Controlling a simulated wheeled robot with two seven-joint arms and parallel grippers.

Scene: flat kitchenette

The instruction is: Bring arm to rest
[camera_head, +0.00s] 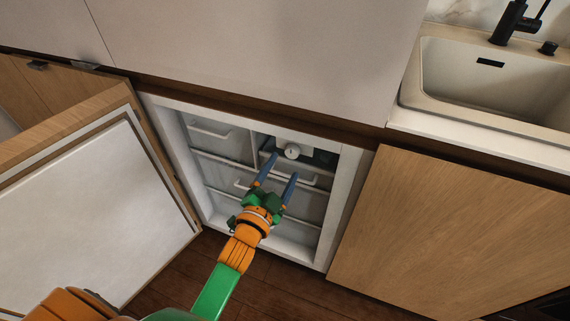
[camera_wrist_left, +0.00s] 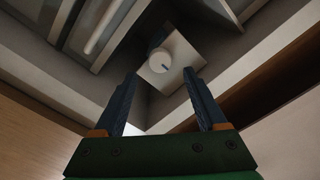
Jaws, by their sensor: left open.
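My left arm, orange and green, reaches from the bottom of the head view into the front of an open built-in fridge or freezer (camera_head: 335,205). My left gripper (camera_head: 277,168) is open, its two blue fingers apart with nothing between them. A round white knob (camera_head: 292,151) sits on a panel in the upper part of the compartment, just beyond the fingertips. In the left wrist view the knob (camera_wrist_left: 161,58) and its pale plate lie ahead of the fingers (camera_wrist_left: 160,78), apart from them. My right gripper is in neither view.
The fridge door (camera_head: 90,215) stands open on the left. White-handled drawers (camera_head: 215,175) fill the compartment. A wooden cabinet front (camera_head: 450,235) is on the right, with a sink (camera_head: 490,85) above it. The white countertop (camera_head: 260,50) lies over the fridge. Dark floor shows below.

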